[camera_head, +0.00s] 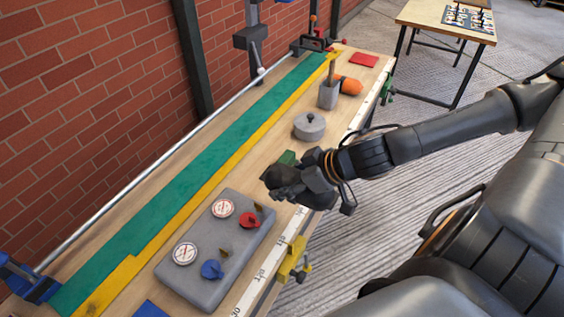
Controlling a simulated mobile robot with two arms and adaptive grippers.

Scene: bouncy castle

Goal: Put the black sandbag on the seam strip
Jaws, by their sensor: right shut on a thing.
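The black sandbag (279,178) appears as a dark lump at the end of my right arm, above the workbench near its front side. My right gripper (290,188) is shut on it, though the dark fingers and bag are hard to tell apart. A long green strip (210,163) runs along the bench with a yellow strip (186,209) along its front edge. I cannot tell which of these is the seam strip. The gripper and bag are on the front side of both strips, apart from them. My left gripper is not in view.
A grey tray (236,266) with gauges and red and blue valves lies nearer. A green block (287,157), a grey lidded pot (309,126), a grey cup (328,96) and an orange item (351,86) stand beyond. A metal rail (150,165) runs along the wall side.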

